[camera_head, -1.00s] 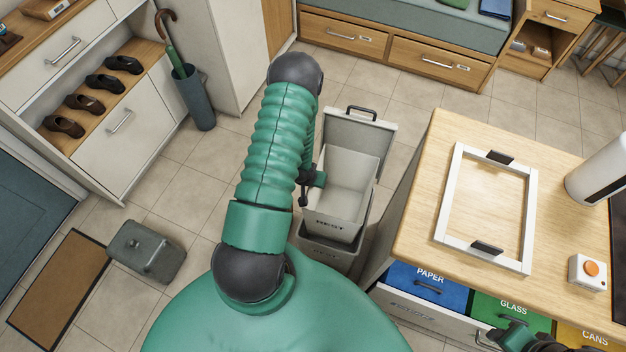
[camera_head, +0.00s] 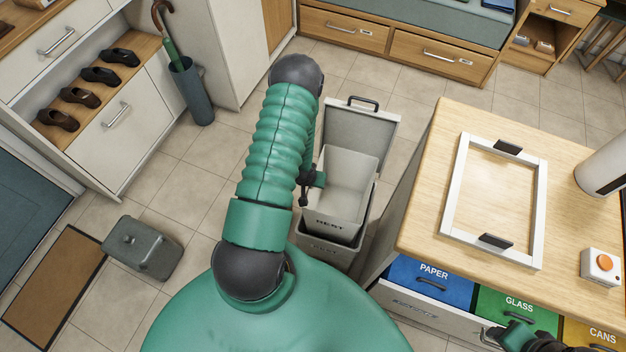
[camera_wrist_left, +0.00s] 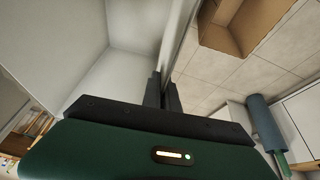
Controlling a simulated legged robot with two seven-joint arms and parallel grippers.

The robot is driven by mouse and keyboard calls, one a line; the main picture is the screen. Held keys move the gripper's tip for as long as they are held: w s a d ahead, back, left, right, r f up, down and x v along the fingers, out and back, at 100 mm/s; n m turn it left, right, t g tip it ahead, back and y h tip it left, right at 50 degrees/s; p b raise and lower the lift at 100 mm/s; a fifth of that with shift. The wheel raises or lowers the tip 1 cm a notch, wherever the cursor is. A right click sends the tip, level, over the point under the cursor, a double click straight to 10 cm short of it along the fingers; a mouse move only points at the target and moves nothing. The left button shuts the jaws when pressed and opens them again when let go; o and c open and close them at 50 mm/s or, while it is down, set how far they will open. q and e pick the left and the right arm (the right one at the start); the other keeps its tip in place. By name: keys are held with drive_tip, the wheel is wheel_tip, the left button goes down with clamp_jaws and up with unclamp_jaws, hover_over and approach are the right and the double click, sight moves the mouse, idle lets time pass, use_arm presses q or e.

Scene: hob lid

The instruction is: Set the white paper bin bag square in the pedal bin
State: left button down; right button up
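The pedal bin (camera_head: 355,258) stands on the floor at the middle, its lid (camera_head: 358,128) raised behind it. An off-white, open-topped liner marked REST (camera_head: 350,172), which I take for the paper bag, stands in it. It rises above the dark bin rim and looks slightly askew. My left gripper (camera_head: 307,187) is at the liner's left rim. In the left wrist view, the fingers (camera_wrist_left: 162,92) close on a thin pale wall, with the liner's inside (camera_wrist_left: 110,80) to the left. My right gripper (camera_head: 508,335) is partly cut off at the lower right, near a drawer; its fingers are unclear.
A wooden counter (camera_head: 425,215) to the right carries a white frame (camera_head: 457,200) and an orange-button box (camera_head: 602,265). PAPER, GLASS and CANS bins sit in the drawer below. A grey box (camera_head: 142,248) and umbrella stand (camera_head: 193,95) are left. A cardboard box (camera_wrist_left: 240,25) shows in the wrist view.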

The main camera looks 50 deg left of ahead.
sight(313, 191)
use_arm(q)
drive_tip(key=shift+f+b, duration=2.7)
drive_tip(key=shift+f, duration=1.05)
drive_tip(key=shift+f+b, duration=3.55)
drive_tip(key=shift+f, duration=1.2)
drive_tip(key=shift+s+d+f+b, duration=0.3)
drive_tip(key=shift+f+b, duration=0.25)
drive_tip(key=shift+b, duration=0.3)
drive_tip(key=f+b, duration=0.1)
drive_tip(key=f, duration=0.1)
drive_tip(key=f+b, duration=0.1)
drive_tip(key=f, duration=0.1)
drive_tip(key=shift+w+a, duration=0.2)
drive_tip(key=shift+a, duration=0.2)
